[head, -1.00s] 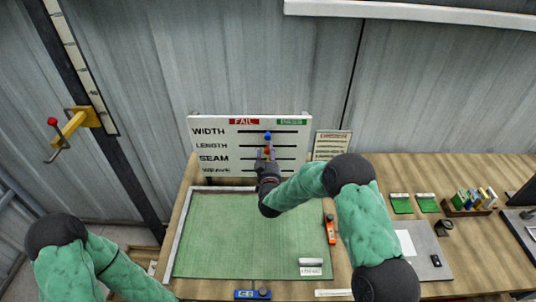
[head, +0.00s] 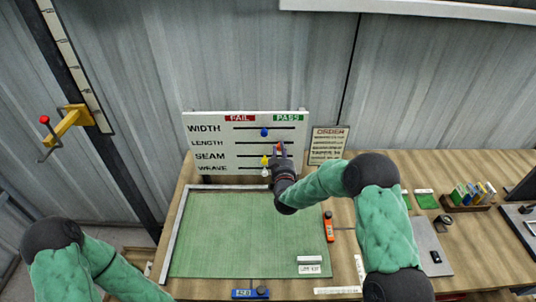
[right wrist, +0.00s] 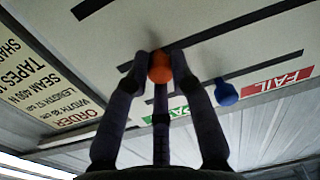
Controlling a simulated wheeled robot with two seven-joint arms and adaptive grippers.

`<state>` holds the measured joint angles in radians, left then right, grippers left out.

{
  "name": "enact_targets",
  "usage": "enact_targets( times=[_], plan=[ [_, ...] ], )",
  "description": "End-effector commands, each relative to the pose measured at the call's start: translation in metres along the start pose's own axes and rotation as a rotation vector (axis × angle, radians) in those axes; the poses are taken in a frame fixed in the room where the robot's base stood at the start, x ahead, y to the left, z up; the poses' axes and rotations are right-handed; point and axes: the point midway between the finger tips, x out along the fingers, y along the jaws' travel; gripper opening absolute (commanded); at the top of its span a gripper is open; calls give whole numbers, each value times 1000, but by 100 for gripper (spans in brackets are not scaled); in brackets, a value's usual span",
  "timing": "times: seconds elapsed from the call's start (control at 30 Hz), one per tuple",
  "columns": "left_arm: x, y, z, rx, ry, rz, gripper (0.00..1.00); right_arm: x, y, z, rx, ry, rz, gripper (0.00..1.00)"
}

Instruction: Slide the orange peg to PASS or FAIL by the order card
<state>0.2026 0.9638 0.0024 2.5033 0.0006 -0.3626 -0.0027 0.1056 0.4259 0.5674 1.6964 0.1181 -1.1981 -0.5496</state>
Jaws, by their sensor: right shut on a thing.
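The white board (head: 215,150) has slots labelled WIDTH, LENGTH, SEAM and WEAVE, with a red FAIL label (head: 240,118) at left and a green PASS label (head: 288,118) at right. My right gripper (head: 281,152) is shut on the orange peg (right wrist: 160,68) in the LENGTH slot, right of the slot's middle, on the PASS side. The blue peg (head: 264,132), yellow peg (head: 265,160) and white peg (head: 265,172) stand near mid-slot. The order card (head: 328,145) is right of the board; its small print is unclear in the head view. My left gripper is out of view.
A green mat (head: 235,235) lies in front of the board. An orange tool (head: 328,227) lies at its right edge and a blue gauge (head: 250,294) at its front. Green swatches (head: 426,200) and a rack of coloured cards (head: 468,195) are farther right.

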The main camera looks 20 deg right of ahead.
Motion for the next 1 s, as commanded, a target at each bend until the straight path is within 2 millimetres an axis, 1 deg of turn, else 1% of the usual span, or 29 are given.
enact_targets(
  times=[0.03,0.1,0.2,0.3,0.57,0.6,0.63,0.67,1.0],
  plan=[
    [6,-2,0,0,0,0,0,1,12,2,0,6,7,0],
    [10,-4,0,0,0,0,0,0,22,3,1,6,6,0],
    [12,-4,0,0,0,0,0,-1,31,3,0,6,4,0],
    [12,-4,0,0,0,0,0,-1,34,3,0,5,4,0],
    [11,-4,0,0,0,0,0,-1,34,2,0,5,6,0],
    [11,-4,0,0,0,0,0,-1,35,2,0,6,6,35],
    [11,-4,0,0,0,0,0,-1,34,2,0,6,6,43],
    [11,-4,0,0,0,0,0,-1,34,2,0,6,6,49],
    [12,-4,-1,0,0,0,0,-3,32,4,0,2,2,49]
  ],
)
